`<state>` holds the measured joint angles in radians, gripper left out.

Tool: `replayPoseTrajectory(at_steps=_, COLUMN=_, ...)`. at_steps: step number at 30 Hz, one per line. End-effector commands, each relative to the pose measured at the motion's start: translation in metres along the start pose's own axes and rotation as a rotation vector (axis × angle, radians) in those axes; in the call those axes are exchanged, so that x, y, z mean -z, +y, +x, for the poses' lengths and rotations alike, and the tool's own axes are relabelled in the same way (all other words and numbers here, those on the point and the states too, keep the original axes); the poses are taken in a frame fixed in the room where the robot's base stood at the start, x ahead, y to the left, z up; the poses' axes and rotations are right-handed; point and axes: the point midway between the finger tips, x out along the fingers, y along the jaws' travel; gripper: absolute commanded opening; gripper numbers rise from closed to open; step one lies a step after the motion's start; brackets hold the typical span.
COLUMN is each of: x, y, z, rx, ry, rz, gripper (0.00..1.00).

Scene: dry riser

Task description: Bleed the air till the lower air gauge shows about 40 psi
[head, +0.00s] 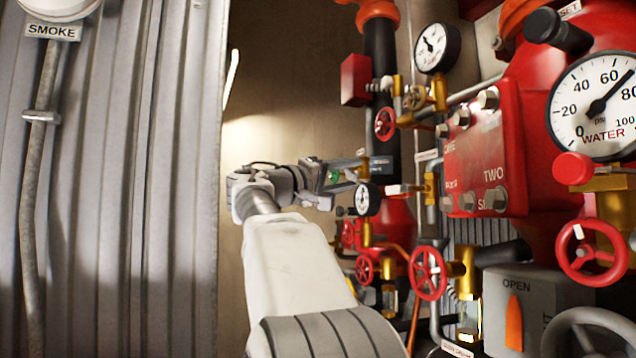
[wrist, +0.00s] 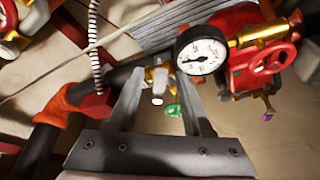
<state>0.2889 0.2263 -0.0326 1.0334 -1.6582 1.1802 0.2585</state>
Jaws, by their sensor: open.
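My gripper (head: 352,176) reaches forward at mid-height beside the red pipework; in the wrist view its two fingers (wrist: 163,78) are spread apart. Between them I see a small brass fitting (wrist: 158,76) with a white tip and a green knob (wrist: 173,110). Neither is visibly gripped; whether a finger touches them is unclear. The green knob also shows at my gripper in the head view (head: 333,177). A small white-faced gauge (head: 367,199), lower than the other small one, sits just right of my gripper. A gauge (wrist: 201,50) shows right of the fingers; its reading is too small to tell.
An upper small gauge (head: 437,48) and a large water gauge (head: 597,105), needle near 70, are at right. Red handwheels (head: 427,273) crowd below my gripper. A red handwheel (wrist: 262,57) is close right in the wrist view. A corrugated wall (head: 120,180) is left.

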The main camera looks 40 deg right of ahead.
Motion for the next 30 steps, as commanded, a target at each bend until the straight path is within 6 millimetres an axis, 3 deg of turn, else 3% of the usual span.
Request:
replayPoseTrajectory(at_steps=18, x=-0.001, y=-0.002, z=-0.139, rx=0.002, ry=0.005, rz=0.001, gripper=0.5)
replayPoseTrajectory(at_steps=24, x=0.0, y=-0.001, z=-0.161, rx=0.002, ry=0.003, rz=0.001, gripper=0.5)
replayPoseTrajectory(at_steps=30, x=0.0, y=0.0, z=-0.165, rx=0.001, ry=0.001, rz=0.0, gripper=0.5)
